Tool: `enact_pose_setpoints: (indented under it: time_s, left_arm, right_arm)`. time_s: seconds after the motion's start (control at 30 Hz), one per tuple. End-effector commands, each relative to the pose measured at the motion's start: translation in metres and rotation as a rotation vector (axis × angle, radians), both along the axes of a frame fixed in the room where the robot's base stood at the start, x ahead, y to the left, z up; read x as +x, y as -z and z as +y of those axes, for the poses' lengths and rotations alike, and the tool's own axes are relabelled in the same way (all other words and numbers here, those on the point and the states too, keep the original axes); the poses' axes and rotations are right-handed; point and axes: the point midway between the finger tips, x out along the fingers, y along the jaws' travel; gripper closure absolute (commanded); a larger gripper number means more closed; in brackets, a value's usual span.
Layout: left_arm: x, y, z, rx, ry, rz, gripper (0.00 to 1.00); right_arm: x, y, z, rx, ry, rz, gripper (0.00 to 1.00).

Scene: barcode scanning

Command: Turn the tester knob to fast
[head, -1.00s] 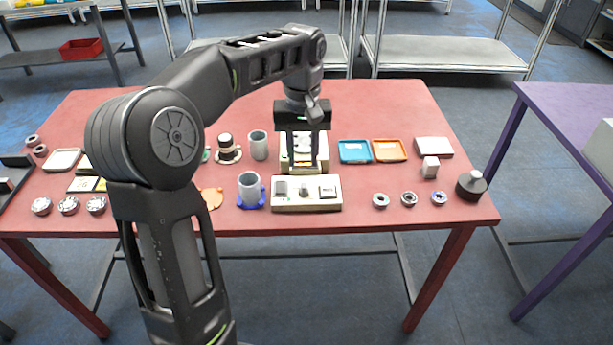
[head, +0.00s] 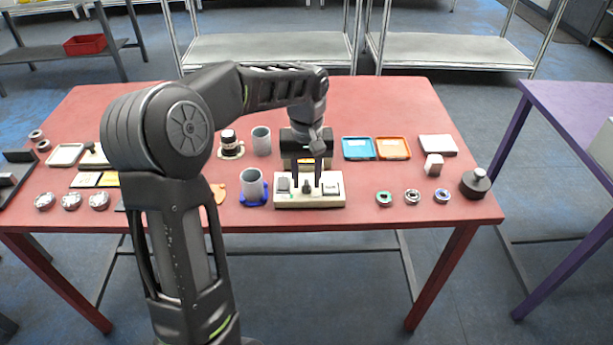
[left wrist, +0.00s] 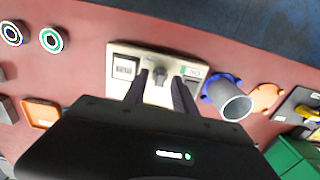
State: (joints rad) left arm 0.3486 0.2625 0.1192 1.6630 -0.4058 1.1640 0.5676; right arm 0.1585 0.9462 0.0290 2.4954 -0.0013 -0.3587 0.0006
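The tester (head: 309,202) is a cream box at the table's front middle. Its small grey knob (head: 306,187) sits in the middle of its top, between a grey part on the left and a white labelled part on the right. The knob also shows in the left wrist view (left wrist: 161,74). My left gripper (head: 307,180) points down over the tester. Its fingers are open, one on each side of the knob; I cannot tell whether they touch it. The knob's setting is too small to read. My right gripper is not in view.
A grey cup in a blue holder (head: 253,188) stands close left of the tester. Several small rings (head: 412,196) lie to its right. Blue (head: 358,148) and orange (head: 393,147) trays lie behind right. A device (head: 289,160) stands behind, partly hidden by my gripper.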

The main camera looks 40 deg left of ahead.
Motion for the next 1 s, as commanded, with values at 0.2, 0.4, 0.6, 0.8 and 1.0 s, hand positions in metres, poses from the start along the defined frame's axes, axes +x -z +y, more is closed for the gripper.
enact_pose_setpoints:
  time_s: [0.2,0.4,0.6,0.8,1.0]
  left_arm:
    - [0.0,-0.0003,0.0,0.0,0.0,0.0,0.8]
    - [0.0,-0.0004,0.0,0.0,0.0,0.0,0.97]
    - [0.0,-0.0004,0.0,0.0,0.0,0.0,1.0]
    - [0.0,-0.0005,0.0,0.0,0.0,0.0,1.0]
    - [0.0,-0.0008,0.0,0.0,0.007,0.0,1.0]
  right_arm:
    - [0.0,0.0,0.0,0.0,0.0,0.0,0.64]
    - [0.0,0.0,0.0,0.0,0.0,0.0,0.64]
    - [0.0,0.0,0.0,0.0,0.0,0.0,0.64]
    - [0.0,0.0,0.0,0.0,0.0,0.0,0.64]
    - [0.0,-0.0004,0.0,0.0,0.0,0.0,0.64]
